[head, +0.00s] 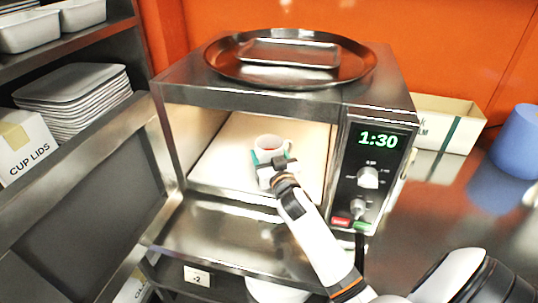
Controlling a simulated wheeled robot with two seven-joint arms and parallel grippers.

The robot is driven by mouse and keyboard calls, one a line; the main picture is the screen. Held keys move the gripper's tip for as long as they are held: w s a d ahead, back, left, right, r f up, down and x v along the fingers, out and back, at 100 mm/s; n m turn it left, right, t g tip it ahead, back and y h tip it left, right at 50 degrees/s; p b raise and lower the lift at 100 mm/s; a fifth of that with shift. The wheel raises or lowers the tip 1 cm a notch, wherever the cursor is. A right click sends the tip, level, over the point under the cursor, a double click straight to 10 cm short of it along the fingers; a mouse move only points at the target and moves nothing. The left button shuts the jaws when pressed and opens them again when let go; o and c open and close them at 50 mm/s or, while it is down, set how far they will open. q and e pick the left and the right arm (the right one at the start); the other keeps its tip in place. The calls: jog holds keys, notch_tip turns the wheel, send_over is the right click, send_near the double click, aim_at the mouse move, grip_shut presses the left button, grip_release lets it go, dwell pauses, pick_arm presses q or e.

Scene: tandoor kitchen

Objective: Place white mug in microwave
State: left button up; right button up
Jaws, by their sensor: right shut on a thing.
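The microwave (266,98) stands on a steel counter with its door (62,208) swung wide open to the left. My right arm reaches in from the lower right, and my right gripper (273,163) is at the microwave's opening. The white mug (270,143) is upright inside the lit cavity, over the pale floor, just beyond the gripper. The gripper is shut on the mug; its fingers are partly hidden behind its own wrist. Whether the mug's base touches the cavity floor cannot be told. My left gripper is not in view.
A round steel tray (222,62) with a rectangular dish (290,54) sits on top of the microwave. A cardboard box (447,122) and a blue cup (518,141) stand to the right. Stacked trays (72,88) and a cup lids box (24,146) are on the left shelf.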

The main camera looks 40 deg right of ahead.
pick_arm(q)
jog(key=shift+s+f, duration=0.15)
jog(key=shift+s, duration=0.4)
pick_arm(e)
jog(key=o, duration=1.4)
jog(key=shift+r, duration=0.1)
jog(key=shift+s+a, duration=0.1)
jog(key=shift+s, duration=0.2)
jog(key=b+v, duration=0.1)
jog(key=v, duration=1)
jog(key=shift+s+a+b, duration=0.1)
jog(key=shift+s+b, duration=0.15)
jog(key=shift+b, duration=0.05)
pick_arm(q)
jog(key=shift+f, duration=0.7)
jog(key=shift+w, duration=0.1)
